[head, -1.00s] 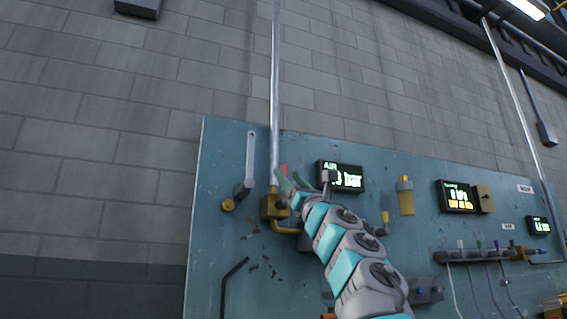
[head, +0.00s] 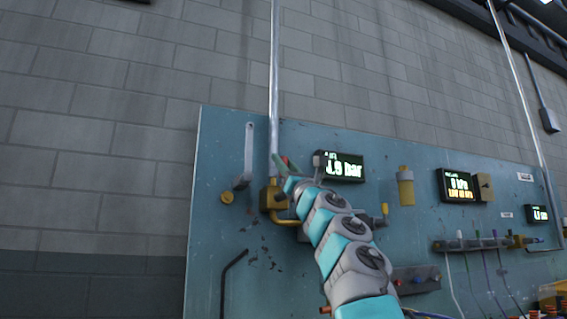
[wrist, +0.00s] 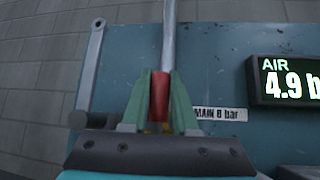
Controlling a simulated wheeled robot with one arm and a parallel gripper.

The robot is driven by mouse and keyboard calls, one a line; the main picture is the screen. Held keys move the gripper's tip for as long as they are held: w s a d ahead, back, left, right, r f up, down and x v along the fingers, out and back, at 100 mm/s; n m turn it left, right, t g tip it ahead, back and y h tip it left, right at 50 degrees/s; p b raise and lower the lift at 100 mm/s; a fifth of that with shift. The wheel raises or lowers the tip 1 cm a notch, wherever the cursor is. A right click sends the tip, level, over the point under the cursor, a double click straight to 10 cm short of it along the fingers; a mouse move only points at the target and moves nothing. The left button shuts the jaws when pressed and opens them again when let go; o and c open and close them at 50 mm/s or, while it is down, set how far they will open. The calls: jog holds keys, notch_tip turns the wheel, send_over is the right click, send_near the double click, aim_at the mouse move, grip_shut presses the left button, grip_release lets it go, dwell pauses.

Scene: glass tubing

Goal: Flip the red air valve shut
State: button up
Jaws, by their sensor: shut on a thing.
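The red air valve lever (wrist: 159,95) stands upright between the green fingers of my gripper (wrist: 160,80) in the wrist view, in line with the metal pipe (wrist: 169,35). My gripper is shut on it. In the head view my gripper (head: 286,166) is at the brass valve body (head: 268,198) at the foot of the pipe, and the lever is mostly hidden by the fingers. The AIR display (wrist: 292,80) to the right reads 4.9 bar; it also shows in the head view (head: 344,167).
A grey lever arm (head: 248,155) is mounted left of the pipe. A yellow cylinder (head: 405,187) and another display (head: 457,186) are to the right on the blue panel (head: 215,150). A "MAIN 8 bar" label (wrist: 220,114) sits right of the lever.

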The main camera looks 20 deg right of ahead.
grip_shut()
jog(key=shift+d+m+h, duration=0.15)
jog(key=shift+m+h, duration=0.35)
dwell(0.6)
jog(key=shift+d+f+m+g+h+p, duration=0.45)
jog(key=shift+d+f+m+g+h, duration=1.2)
jog(key=shift+m+h, duration=2.35)
jog(key=shift+d+f+m+g+h+p, duration=0.7)
jog(key=shift+m+g+h, duration=1.6)
jog(key=shift+m, duration=3.3)
jog(key=shift+d+f+m+g+h+p, duration=0.25)
jog(key=shift+d+f+m+g+h, duration=1.5)
jog(key=shift+m+h, duration=2.2)
jog(key=shift+a+r+m+g+y, duration=0.1)
jog(key=shift+r+m+g+y, duration=0.25)
jog(key=shift+m+y, duration=0.5)
